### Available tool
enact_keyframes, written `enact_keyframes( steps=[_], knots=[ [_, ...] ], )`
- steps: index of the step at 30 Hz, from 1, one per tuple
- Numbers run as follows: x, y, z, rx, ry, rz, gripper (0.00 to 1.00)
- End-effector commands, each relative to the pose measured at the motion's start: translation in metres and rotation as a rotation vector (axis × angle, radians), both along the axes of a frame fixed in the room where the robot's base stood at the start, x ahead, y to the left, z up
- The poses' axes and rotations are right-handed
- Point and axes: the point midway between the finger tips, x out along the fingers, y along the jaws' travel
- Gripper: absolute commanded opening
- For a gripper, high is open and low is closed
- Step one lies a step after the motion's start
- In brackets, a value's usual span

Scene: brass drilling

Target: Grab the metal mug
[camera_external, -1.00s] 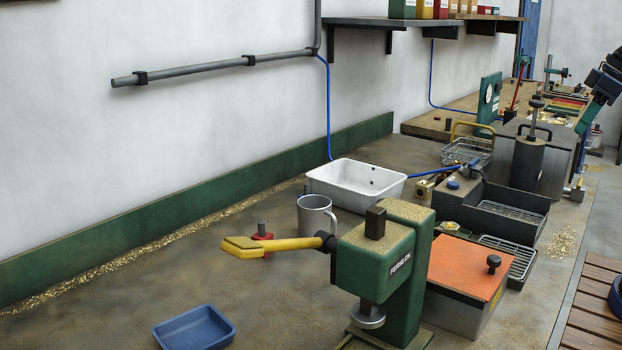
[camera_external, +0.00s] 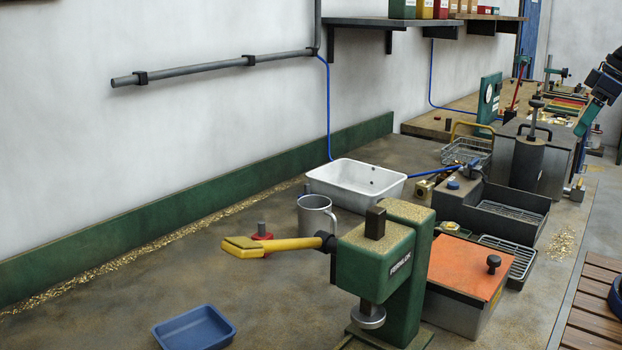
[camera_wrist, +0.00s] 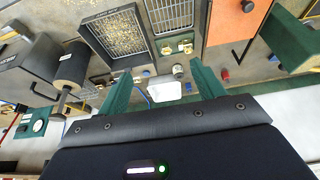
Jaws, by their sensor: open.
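The metal mug (camera_external: 316,216) is a grey cylinder with a side handle. It stands upright on the bench, in front of the white basin and behind the green press, which hides part of its surroundings. In the wrist view a small grey cylinder (camera_wrist: 178,71) beside the basin looks like the mug, but it is too small to be sure. My gripper (camera_wrist: 162,70) is open with nothing between its green fingers. In the external view my gripper (camera_external: 583,124) is at the far right edge, high and well away from the mug.
The white basin (camera_external: 356,182) stands right behind the mug. The green press (camera_external: 405,260) with its yellow handle (camera_external: 270,244) is in front. A red-based object (camera_external: 262,236) is left of the mug. A blue tray (camera_external: 195,328) lies at front left. The left bench is mostly clear.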

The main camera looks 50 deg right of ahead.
Motion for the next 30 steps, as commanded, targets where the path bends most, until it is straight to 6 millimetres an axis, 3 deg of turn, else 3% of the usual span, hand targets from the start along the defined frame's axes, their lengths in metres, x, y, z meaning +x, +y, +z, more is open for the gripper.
enact_keyframes(
  steps=[5,10,20,30],
  knots=[
    [0.002,0.0,0.001,0.004,0.002,-0.007,0.68],
    [0.025,0.004,0.009,0.042,0.023,-0.073,0.68],
    [0.106,0.019,0.026,0.163,0.095,-0.331,0.68],
    [0.196,0.043,0.021,0.256,0.169,-0.611,0.68]
  ],
)
